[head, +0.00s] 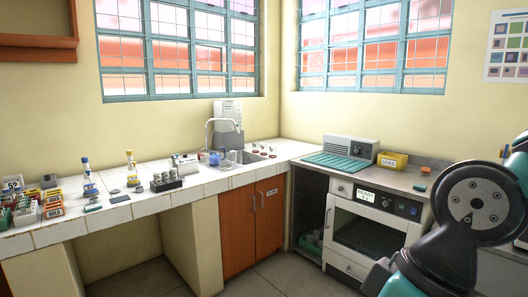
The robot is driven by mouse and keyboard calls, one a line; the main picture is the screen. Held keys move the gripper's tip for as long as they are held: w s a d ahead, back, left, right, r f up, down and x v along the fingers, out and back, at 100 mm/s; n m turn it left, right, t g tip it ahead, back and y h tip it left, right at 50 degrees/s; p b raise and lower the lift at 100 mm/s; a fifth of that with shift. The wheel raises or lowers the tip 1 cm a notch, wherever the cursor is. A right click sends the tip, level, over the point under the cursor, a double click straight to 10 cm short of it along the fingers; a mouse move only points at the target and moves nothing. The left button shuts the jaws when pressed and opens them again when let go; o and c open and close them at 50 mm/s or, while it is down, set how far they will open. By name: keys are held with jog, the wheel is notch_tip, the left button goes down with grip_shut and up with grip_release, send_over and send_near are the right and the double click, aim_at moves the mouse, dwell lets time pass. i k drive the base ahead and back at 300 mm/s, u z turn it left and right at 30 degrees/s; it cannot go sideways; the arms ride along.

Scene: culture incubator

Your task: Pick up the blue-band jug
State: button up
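A small blue vessel (214,158) stands on the tiled counter beside the sink, near the tap. It is too small here to tell whether it is a jug with a blue band. My arm shows at the right edge, but my gripper is outside the picture.
The white-tiled counter (150,206) runs along the left wall to the sink (246,157). Racks and labelled boxes (54,202) crowd its left end. A black rack of vials (166,182) stands mid-counter. An incubator (369,229) sits under the right worktop. The floor (275,278) ahead is clear.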

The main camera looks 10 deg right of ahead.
aim_at(213, 157)
jog(key=z, duration=0.25)
jog(key=i, duration=0.6)
jog(key=z, duration=0.55)
jog(key=i, duration=2.8)
jog(key=u, duration=1.45)
jog(key=i, duration=1)
jog(key=u, duration=0.6)
jog(key=i, duration=0.45)
jog(key=z, duration=0.05)
